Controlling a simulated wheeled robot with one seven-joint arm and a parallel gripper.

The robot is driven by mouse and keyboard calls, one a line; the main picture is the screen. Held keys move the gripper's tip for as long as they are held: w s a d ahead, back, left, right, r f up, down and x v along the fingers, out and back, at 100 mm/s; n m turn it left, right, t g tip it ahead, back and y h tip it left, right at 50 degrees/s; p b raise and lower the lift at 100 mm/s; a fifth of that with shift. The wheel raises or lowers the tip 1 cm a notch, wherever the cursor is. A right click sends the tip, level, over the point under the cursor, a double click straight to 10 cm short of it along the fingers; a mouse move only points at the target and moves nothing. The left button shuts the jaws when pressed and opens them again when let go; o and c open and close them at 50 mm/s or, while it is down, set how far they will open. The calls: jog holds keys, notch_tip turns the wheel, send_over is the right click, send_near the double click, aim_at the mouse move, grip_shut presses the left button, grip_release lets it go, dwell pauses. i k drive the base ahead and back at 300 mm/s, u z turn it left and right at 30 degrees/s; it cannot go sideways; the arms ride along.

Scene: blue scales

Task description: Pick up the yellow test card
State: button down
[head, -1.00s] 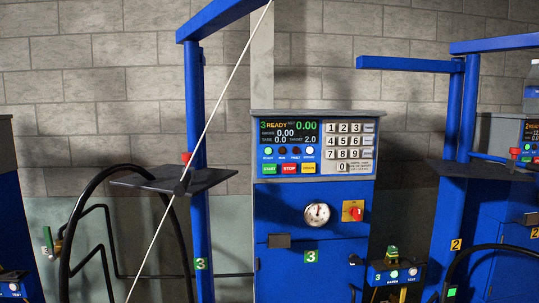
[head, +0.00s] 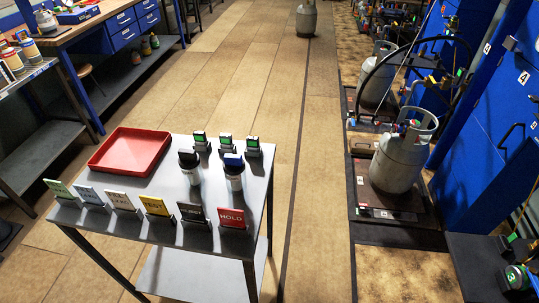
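The yellow test card (head: 155,206) stands upright in a dark holder near the front edge of a grey metal table (head: 150,238). It is in a row of cards, with a white card (head: 121,202) on its left and a black card (head: 193,213) on its right. A red card marked HOLD (head: 232,217) is at the right end of the row. My gripper is not in view.
Small green-screened devices (head: 226,144) stand at the back. Gas cylinders (head: 402,157) stand on scales at right.

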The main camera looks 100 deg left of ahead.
aim_at(154, 207)
jog(key=u, duration=5.45)
jog(key=i, duration=1.95)
jog(key=z, duration=0.5)
